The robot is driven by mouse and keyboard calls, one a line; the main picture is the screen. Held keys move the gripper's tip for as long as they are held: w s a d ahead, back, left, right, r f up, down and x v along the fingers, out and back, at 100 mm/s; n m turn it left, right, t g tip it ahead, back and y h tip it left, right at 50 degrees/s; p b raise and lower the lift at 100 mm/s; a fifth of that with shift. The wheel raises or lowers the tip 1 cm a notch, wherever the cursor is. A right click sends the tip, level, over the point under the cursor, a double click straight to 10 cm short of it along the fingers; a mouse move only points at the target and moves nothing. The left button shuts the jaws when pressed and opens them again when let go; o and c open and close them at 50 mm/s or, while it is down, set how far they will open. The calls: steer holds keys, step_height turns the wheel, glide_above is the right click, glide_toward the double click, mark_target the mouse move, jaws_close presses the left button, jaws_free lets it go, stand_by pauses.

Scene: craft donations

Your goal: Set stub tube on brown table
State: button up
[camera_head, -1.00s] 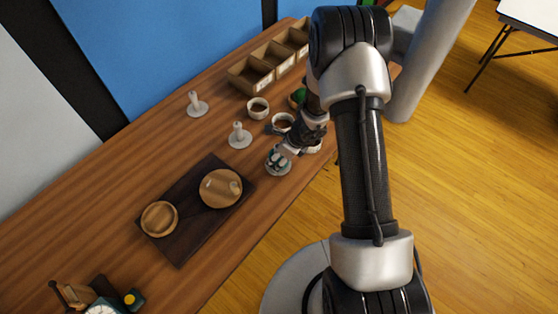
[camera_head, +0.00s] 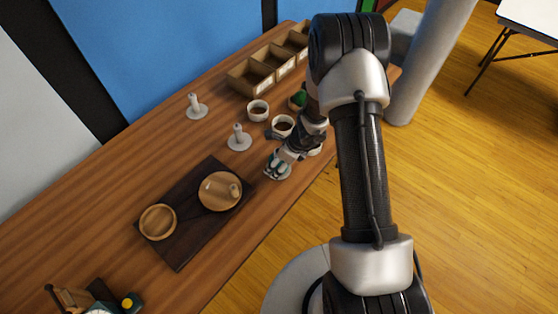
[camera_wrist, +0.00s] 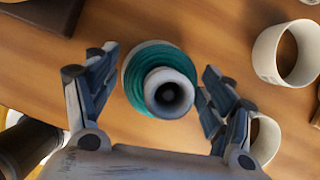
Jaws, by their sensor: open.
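A white round stand with teal rings around its pale hollow post (camera_wrist: 168,90) stands on the brown wooden table (camera_head: 110,203). My gripper (camera_wrist: 160,92) is open, with one finger on each side of this stand and a visible gap on both sides. In the head view my gripper (camera_head: 275,163) is low over the table, hiding most of the stand. Small tan cylindrical pieces (camera_head: 233,190) lie or stand on a round wooden plate (camera_head: 216,204). I cannot tell for sure which thing is the stub tube.
Two white stands with posts (camera_head: 239,138) (camera_head: 196,107) are bare. White cups (camera_head: 258,110) (camera_wrist: 266,52) are close to the right. A dark board (camera_head: 178,250) bears two wooden plates. A divided wooden box (camera_head: 250,78) stands behind.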

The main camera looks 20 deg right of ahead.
steer(key=shift+r+p, duration=0.3)
steer(key=shift+p, duration=0.05)
steer(key=p+v, duration=0.4)
steer(key=v, duration=0.7)
steer(key=s+a+r+n, duration=0.25)
steer(key=r+n, duration=0.25)
steer(key=r, duration=0.3)
steer(key=s+a+r+n, duration=0.25)
steer(key=r+n, duration=0.25)
steer(key=r, duration=0.3)
steer(key=s+a+r+n, duration=0.2)
steer(key=s+r+n, duration=0.15)
steer(key=r, duration=0.55)
steer(key=s+d+r+n+h, duration=0.1)
steer(key=s+d+r+n, duration=0.1)
steer(key=s+r+n, duration=0.2)
steer(key=s+d+r+n+t+h, duration=0.1)
steer(key=s+r+n, duration=0.3)
steer(key=s+n, duration=0.5)
steer(key=s+d+h, duration=0.1)
steer(key=s, duration=0.2)
steer(key=shift+s+t, duration=0.2)
steer(key=shift+t, duration=0.1)
